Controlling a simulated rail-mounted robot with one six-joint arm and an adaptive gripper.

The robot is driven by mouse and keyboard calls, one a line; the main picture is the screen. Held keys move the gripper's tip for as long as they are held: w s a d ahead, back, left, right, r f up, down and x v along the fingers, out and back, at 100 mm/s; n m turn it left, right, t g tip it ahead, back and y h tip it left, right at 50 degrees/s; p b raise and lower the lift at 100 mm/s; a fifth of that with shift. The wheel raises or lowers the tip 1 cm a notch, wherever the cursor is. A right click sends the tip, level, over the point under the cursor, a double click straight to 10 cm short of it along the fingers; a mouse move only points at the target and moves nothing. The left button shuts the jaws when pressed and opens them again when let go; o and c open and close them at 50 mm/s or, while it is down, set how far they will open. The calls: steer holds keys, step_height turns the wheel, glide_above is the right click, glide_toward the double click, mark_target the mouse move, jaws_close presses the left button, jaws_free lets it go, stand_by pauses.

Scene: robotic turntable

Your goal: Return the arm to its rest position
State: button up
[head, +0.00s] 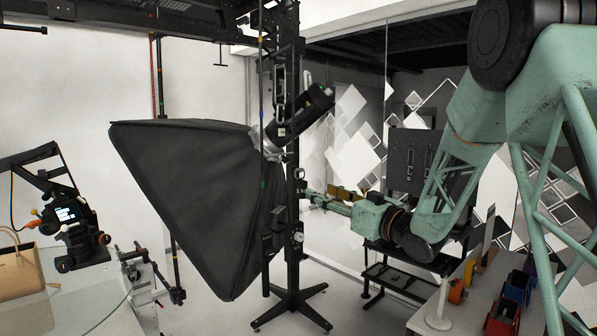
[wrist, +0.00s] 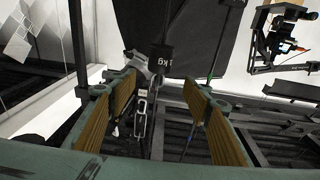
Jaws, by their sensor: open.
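My gripper (head: 335,197) shows in the head view at the end of my green arm, held out level to the left, close to the black stand behind the softbox. In the wrist view its two wood-coloured finger pads (wrist: 160,110) are spread wide apart with nothing between them. My gripper is open and empty. The arm bends down from the upper right of the head view, and its wrist is above a dark low frame. Part of the gripper's tip is close to the stand pole in the picture; I cannot tell the gap.
A big black softbox (head: 195,190) on a black stand (head: 291,290) fills the middle. A white table (head: 450,300) at the lower right holds red (head: 503,318) and blue (head: 518,287) bins.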

steer(key=s+d+f+m+t+h+b, duration=0.1)
steer(key=s+d+m+h+b, duration=0.1)
steer(key=s+d+h, duration=0.3)
steer(key=s+d+m+h+b, duration=0.2)
steer(key=d+h+b, duration=0.15)
steer(key=d, duration=0.45)
steer(key=s+d+f+m+g+h+b, duration=0.1)
steer(key=s+d+f+h+b, duration=0.2)
steer(key=s, duration=0.4)
steer(key=s+d+f+m+g+h, duration=0.2)
steer(key=s+d, duration=0.3)
steer(key=s, duration=0.2)
steer(key=s+f+g+b, duration=0.2)
steer(key=s+f, duration=0.4)
steer(key=s, duration=0.8)
steer(key=s+f+m+g+b, duration=0.1)
steer(key=s+f, duration=0.5)
steer(key=s, duration=0.9)
steer(key=s+f+m+g+b, duration=0.1)
steer(key=s+f+g+b, duration=0.3)
steer(key=s, duration=1.1)
step_height(320, 180, down, 2)
steer(key=shift+d+f+g, duration=0.1)
steer(key=shift+d+g, duration=0.2)
steer(key=shift+d, duration=0.05)
